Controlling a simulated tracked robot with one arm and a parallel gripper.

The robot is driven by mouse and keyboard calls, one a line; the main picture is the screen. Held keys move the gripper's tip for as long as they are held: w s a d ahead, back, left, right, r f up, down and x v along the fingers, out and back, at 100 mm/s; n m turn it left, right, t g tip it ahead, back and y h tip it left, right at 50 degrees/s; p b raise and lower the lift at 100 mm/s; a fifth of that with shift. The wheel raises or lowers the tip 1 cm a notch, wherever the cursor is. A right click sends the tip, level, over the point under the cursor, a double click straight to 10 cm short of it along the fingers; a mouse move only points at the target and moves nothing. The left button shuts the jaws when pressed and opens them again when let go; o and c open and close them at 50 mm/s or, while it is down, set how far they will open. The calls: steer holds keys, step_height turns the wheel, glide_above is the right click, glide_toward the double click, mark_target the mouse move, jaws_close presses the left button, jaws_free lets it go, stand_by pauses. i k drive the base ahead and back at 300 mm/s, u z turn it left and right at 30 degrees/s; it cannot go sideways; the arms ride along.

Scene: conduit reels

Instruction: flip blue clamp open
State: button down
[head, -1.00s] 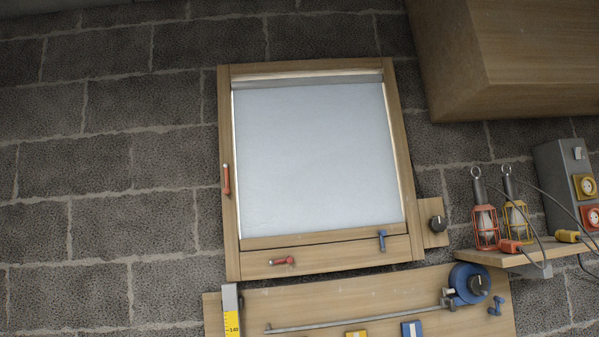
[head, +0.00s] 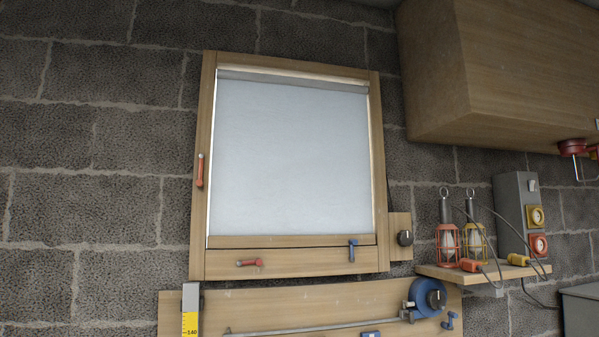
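A small blue clamp (head: 352,250) is on the lower right of the wooden window frame (head: 290,264), across the bottom rails. It has a short head at the top and a narrow arm hanging down. Whether it is latched cannot be told at this size. Another small blue fitting (head: 449,321) is on the wooden board below, beside a blue reel (head: 425,297). My gripper is not in view, and nothing touches the blue clamp.
Red handles sit on the frame's left side (head: 200,171) and bottom rail (head: 249,262). A black knob (head: 405,238) is right of the frame. A shelf (head: 470,273) holds two caged lamps. A wooden cabinet (head: 500,75) juts out at upper right.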

mark_target(353, 242)
steer(key=u, duration=0.05)
steer(key=i, duration=1)
steer(key=z, duration=0.05)
